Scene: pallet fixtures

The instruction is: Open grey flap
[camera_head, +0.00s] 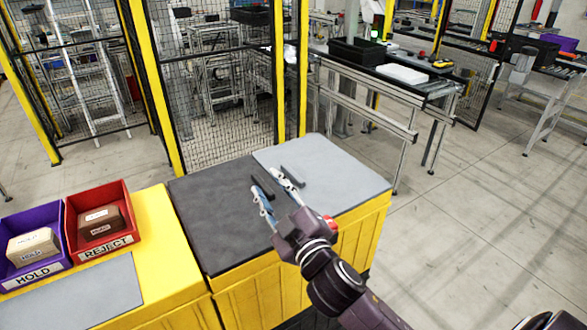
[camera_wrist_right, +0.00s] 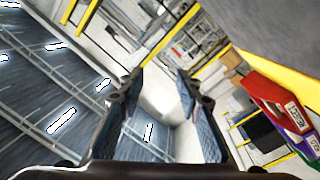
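The light grey flap (camera_head: 345,180) lies flat on the right part of a yellow fixture (camera_head: 300,270), beside a dark grey panel (camera_head: 215,225). A short grey bar (camera_head: 293,176), maybe its handle, stands on it near its left edge. My right gripper (camera_head: 264,180) is over the seam between panel and flap. Its fingers are apart with nothing seen between them, also in the right wrist view (camera_wrist_right: 155,85). One fingertip is close to the bar; I cannot tell if they touch. My left gripper is not in view.
A red REJECT bin (camera_head: 101,222) and a purple HOLD bin (camera_head: 34,245), each holding a box, stand on the yellow surface at left. Yellow-framed mesh fencing (camera_head: 215,110) rises behind. A conveyor table (camera_head: 385,85) is at the back right. The floor at right is clear.

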